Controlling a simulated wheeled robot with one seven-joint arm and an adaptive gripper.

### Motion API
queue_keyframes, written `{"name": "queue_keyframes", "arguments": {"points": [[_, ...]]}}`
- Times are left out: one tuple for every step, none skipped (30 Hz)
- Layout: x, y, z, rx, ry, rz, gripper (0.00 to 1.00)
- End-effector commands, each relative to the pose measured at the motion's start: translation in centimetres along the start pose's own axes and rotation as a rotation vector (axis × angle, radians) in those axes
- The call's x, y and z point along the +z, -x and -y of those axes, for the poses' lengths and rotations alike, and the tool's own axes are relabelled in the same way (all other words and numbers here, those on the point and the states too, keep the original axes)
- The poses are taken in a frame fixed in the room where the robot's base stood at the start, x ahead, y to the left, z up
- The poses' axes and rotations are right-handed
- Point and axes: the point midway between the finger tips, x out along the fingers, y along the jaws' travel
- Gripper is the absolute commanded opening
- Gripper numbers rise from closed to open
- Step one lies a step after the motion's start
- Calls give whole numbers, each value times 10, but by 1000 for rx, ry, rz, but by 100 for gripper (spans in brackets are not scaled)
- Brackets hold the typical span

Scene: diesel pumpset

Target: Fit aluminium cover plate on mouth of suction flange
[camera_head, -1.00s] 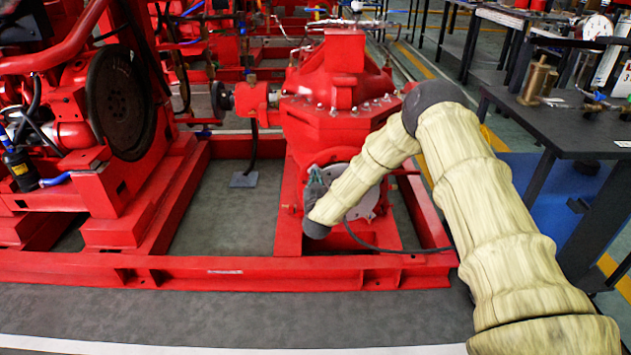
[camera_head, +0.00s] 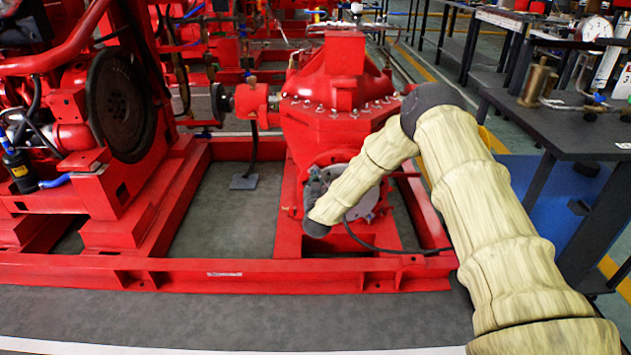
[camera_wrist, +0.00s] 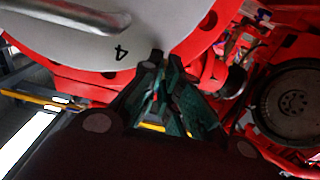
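The aluminium cover plate (camera_head: 364,205) is a round grey disc at the front of the red pump, partly hidden behind my arm in the head view. In the wrist view the plate (camera_wrist: 110,30) fills the upper left, with a bar-like handle and a "4" on its face. The red suction flange (camera_wrist: 208,47) shows as a rim with dark holes around the plate's edge. Any gap between them cannot be judged. My gripper (camera_wrist: 156,62) has its dark, green-padded fingers drawn together at the tips, by the plate's lower edge and away from the handle. Nothing shows between the tips.
The red base frame (camera_head: 225,273) runs along the front of the pump (camera_head: 335,125). A black cable hangs below the flange. A dark flywheel (camera_head: 120,103) stands at left, and a dark workbench (camera_head: 570,130) with brass fittings at right. Grey floor in front is clear.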

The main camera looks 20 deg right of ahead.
Motion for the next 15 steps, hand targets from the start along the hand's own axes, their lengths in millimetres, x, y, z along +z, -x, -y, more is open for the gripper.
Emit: {"name": "queue_keyframes", "arguments": {"points": [[-5, -3, 0, 1, 1, -9, 0], [-5, -3, 0, 1, 1, -9, 0], [-6, -4, 0, 1, 1, -9, 0], [-6, -4, 0, 1, 1, -10, 0], [-6, -4, 0, 1, 1, -10, 0], [-6, -5, 0, 1, 1, -10, 0], [-6, -5, 0, 1, 1, -10, 0], [-6, -6, 0, 1, 1, -10, 0], [-6, -6, 0, 1, 1, -10, 0], [-6, -6, 0, 1, 1, -10, 0], [-6, -7, 0, 1, 1, -10, 0], [-6, -7, 0, 1, 1, -10, 0], [-6, -8, 0, 1, 1, -10, 0], [-6, -8, 0, 1, 1, -10, 0], [-6, -9, 0, 1, 1, -10, 0]]}}
